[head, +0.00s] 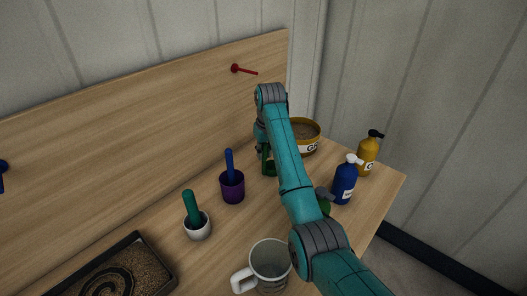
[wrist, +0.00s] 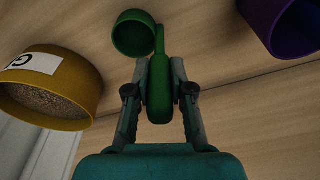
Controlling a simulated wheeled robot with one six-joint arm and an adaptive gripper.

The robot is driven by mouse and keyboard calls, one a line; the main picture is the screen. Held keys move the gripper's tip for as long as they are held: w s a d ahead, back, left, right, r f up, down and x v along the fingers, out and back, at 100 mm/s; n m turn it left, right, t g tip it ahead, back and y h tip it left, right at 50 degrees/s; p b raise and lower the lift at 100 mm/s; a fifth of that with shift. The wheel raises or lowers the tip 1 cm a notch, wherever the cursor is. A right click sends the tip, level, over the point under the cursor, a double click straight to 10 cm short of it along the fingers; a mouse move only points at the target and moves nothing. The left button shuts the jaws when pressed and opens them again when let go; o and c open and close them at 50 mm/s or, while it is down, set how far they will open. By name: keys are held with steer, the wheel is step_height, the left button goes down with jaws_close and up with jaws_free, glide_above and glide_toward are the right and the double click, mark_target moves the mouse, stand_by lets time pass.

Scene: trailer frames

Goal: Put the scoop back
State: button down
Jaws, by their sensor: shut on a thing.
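The green scoop (wrist: 134,38) is in my gripper (wrist: 159,64). In the wrist view its handle (wrist: 158,95) stands between the two fingers, and its round cup lies beyond the fingertips, to the left. In the head view part of the green scoop (head: 269,163) shows below my wrist, left of the arm; the arm hides much of the gripper. A yellow tub (head: 313,144) with brown grainy contents stands behind my arm; it also shows at the left of the wrist view (wrist: 60,108). The scoop is outside the tub. A red peg (head: 236,69) sticks out of the wooden backboard.
A purple cup (head: 232,190) with a blue handle and a white cup (head: 197,230) with a green handle stand left of my arm. A mug (head: 270,262) and dark tray (head: 160,258) are in front. Blue (head: 345,184) and yellow (head: 367,157) bottles stand right.

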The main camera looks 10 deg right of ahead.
steer(key=c, duration=1)
jaws_free()
steer(key=shift+f, duration=0.1)
